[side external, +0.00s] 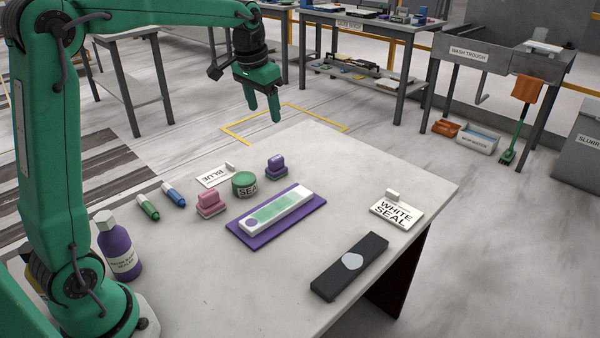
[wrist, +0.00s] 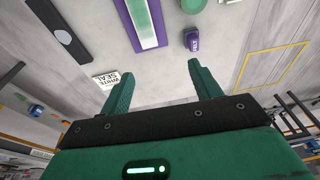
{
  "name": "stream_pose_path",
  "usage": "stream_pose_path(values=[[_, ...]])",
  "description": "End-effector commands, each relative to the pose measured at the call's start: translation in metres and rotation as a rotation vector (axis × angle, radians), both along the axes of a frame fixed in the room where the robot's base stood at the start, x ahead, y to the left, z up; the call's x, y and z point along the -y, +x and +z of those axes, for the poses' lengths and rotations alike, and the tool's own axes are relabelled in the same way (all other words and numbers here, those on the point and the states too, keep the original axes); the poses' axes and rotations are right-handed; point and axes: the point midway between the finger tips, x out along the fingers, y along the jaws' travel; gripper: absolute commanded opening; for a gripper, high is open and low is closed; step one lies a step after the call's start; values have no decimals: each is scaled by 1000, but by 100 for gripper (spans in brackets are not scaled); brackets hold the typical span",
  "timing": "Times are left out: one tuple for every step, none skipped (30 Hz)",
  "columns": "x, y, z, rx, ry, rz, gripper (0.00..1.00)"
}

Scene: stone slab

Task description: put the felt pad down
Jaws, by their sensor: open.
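A small purple block with a handle (side external: 275,168) stands upright on the slab near its far edge. In the wrist view the purple block (wrist: 192,40) carries a white label that seems to read "FELT", so I take it as the felt pad. My gripper (side external: 264,110) is open and empty, raised above the slab's far side and apart from the pad. In the wrist view my gripper (wrist: 160,72) has its two green fingers spread, with bare slab showing between them. The pad lies just beyond the right fingertip in that picture.
The pale slab (side external: 220,280) also holds a green round tin (side external: 244,184), a pink block (side external: 211,203), a purple mat (side external: 243,235) under a white-and-green bar (side external: 276,213), a dark block (side external: 350,266), a "WHITE SEAL" card (side external: 397,210), two pens and a purple bottle (side external: 120,252).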

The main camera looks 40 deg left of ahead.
Motion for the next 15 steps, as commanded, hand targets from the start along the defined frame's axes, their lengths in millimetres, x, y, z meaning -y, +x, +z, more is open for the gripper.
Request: stream_pose_path(values=[[7, -12, 7, 15, 1, -1, 63], [10, -18, 9, 22, 1, -2, 63], [15, -27, 12, 32, 1, -2, 63], [18, -33, 14, 40, 1, -2, 63], [21, -40, 17, 48, 1, -3, 63], [25, -49, 19, 58, 1, -3, 63], [28, -55, 20, 66, 1, -2, 63], [31, -62, 21, 73, 1, -3, 63], [35, -71, 23, 83, 0, -3, 63], [38, -78, 23, 89, 0, -3, 63], [41, -84, 24, 97, -1, -4, 63], [44, -93, 24, 108, -2, -5, 63], [47, -100, 25, 116, -2, -4, 63], [49, -107, 24, 123, -3, -3, 63], [53, -116, 24, 133, -4, -5, 63]])
